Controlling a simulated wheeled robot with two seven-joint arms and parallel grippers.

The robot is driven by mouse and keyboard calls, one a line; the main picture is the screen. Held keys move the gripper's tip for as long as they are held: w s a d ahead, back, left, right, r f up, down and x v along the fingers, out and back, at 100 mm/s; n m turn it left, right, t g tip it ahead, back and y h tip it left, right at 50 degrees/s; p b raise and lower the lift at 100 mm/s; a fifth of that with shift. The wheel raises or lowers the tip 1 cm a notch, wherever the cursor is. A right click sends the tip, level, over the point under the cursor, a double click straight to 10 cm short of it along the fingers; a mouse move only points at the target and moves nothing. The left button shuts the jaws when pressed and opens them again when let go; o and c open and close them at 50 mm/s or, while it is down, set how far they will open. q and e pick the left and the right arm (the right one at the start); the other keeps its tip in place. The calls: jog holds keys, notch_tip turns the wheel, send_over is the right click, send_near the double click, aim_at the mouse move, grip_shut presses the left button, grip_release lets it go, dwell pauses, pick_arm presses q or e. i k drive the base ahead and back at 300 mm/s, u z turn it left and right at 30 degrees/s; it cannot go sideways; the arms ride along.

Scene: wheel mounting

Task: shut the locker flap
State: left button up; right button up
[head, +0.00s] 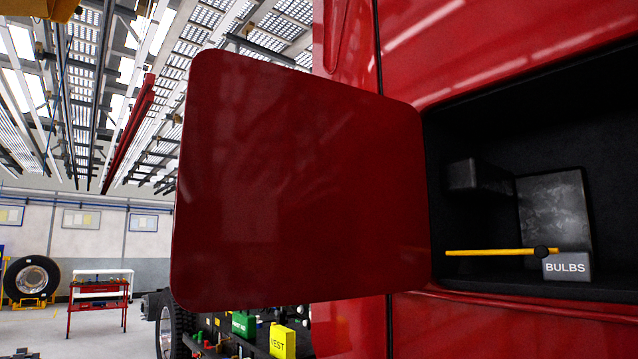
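The locker flap (300,185) is a red panel with rounded corners. It stands wide open, swung out to the left of the locker opening, with its right edge beside the opening. The locker (470,130) is a dark recess in the red vehicle body at the right. Inside it are a grey box marked BULBS (567,266), a yellow rod (490,253) with a dark knob, and dark block-like shapes behind them. Neither of my grippers shows in the head view.
A red trolley (99,290) and a spare wheel (31,279) stand far left. The floor between shows clear space.

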aim_at(294, 186)
jog(key=u, duration=1.5)
jog(key=i, duration=2.75)
jog(key=z, duration=3.7)
jog(key=i, duration=0.55)
